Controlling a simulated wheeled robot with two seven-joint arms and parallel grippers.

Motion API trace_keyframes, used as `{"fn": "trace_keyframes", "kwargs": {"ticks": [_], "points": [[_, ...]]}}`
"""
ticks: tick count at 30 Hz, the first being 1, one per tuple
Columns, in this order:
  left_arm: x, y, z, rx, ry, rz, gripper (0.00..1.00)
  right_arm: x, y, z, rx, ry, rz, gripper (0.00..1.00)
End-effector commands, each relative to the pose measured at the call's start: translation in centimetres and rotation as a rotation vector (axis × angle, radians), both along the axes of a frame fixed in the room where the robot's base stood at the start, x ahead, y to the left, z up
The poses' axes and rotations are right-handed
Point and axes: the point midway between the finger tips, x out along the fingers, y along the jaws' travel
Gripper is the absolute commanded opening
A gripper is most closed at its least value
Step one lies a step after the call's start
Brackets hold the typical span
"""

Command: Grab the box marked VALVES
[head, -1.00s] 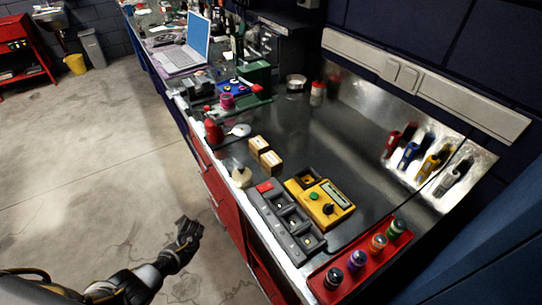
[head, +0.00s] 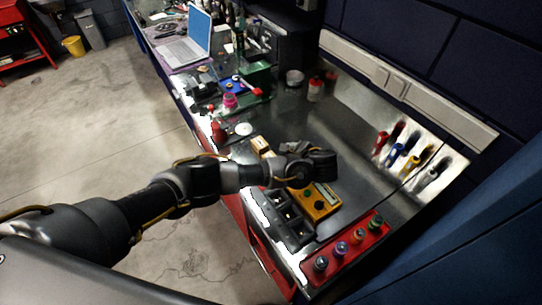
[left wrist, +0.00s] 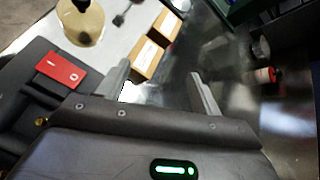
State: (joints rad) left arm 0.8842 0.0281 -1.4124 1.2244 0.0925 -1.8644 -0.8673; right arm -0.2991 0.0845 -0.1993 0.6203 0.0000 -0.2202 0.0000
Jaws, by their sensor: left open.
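Two small cardboard boxes stand close together near the bench's front edge. In the head view the far box (head: 261,144) shows in part, and my left arm hides most of the nearer one. Both show in the left wrist view, one box (left wrist: 147,58) nearer the fingers and the other box (left wrist: 167,24) beyond it. Their labels are too small to read, so I cannot tell which is marked VALVES. My left gripper (head: 290,147) is open and empty over the bench, its fingers (left wrist: 160,90) apart and short of the boxes. My right gripper is not in view.
A red tray (head: 313,268) holds several small bottles. The bench's middle (head: 335,130) is clear.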

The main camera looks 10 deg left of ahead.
Motion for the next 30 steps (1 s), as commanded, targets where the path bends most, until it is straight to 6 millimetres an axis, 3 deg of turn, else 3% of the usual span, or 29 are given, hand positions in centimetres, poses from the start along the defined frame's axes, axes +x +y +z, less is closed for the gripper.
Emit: {"fn": "trace_keyframes", "kwargs": {"ticks": [1, 4, 10, 14, 24, 30], "points": [[-1.7, -1.4, -0.3, 0.098, 0.037, -0.063, 0.65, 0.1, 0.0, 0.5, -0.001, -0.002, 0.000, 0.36], [-4.1, -2.9, -1.0, 0.266, 0.085, -0.157, 0.65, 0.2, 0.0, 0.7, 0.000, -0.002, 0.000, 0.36], [-6.0, -4.0, -1.4, 0.416, 0.113, -0.233, 0.65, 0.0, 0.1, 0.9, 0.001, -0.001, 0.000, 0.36], [-6.0, -4.0, -1.6, 0.428, 0.115, -0.239, 0.65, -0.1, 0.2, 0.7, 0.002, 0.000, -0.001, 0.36], [-3.5, -1.4, -3.7, 0.422, 0.112, -0.237, 0.65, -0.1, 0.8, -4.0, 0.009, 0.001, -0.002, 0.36], [-2.6, -0.4, -3.8, 0.421, 0.113, -0.238, 0.65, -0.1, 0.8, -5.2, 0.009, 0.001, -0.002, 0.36]]}}
